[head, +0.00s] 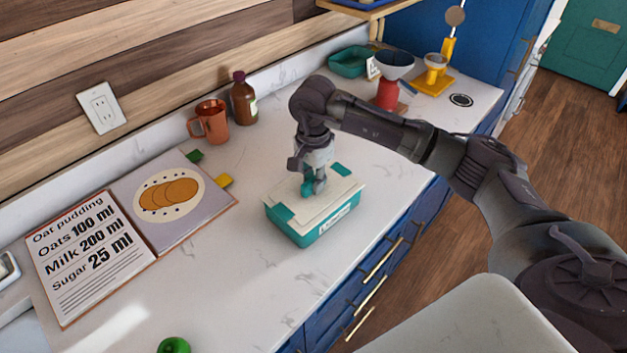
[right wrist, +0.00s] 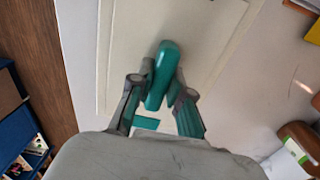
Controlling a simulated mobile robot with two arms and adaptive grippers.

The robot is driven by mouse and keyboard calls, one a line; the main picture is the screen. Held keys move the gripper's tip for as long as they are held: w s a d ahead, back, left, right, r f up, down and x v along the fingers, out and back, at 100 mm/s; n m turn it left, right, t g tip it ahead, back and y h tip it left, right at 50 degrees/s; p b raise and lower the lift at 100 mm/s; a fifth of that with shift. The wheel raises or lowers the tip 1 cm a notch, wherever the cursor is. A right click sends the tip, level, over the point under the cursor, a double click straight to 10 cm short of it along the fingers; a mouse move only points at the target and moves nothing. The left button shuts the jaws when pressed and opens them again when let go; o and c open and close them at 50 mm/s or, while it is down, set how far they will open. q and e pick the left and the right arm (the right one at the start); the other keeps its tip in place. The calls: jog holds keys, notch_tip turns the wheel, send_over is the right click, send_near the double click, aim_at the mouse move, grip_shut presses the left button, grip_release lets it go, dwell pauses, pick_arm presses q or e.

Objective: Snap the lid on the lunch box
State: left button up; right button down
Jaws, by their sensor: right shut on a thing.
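The teal lunch box (head: 322,230) stands on the white counter, with a label on its front side. Its cream lid (head: 341,192) lies over the top of the box, roughly lined up with it. I cannot tell whether it is fully seated. The lid has teal patches near its ends and a teal handle (right wrist: 163,70) in the middle. My right gripper (head: 314,187) points down over the lid, shut on the handle; its fingers (right wrist: 159,92) flank the handle in the right wrist view, with the cream lid (right wrist: 205,45) beneath. My left gripper is not in view.
An open recipe book (head: 190,222) lies left of the box. An orange mug (head: 212,121) and a brown bottle (head: 243,102) stand by the wall. A red-based item with a bowl (head: 388,93) stands behind my right arm. A green object (head: 173,346) sits near the front.

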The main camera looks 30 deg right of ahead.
dwell(0.9)
jog(key=c, duration=0.5)
grip_release()
jog(key=shift+c, duration=0.2)
jog(key=shift+r+p, duration=1.4)
jog(key=shift+r, duration=2.1)
grip_shut()
jog(key=shift+f+b, duration=1.85)
jog(key=shift+f, duration=0.25)
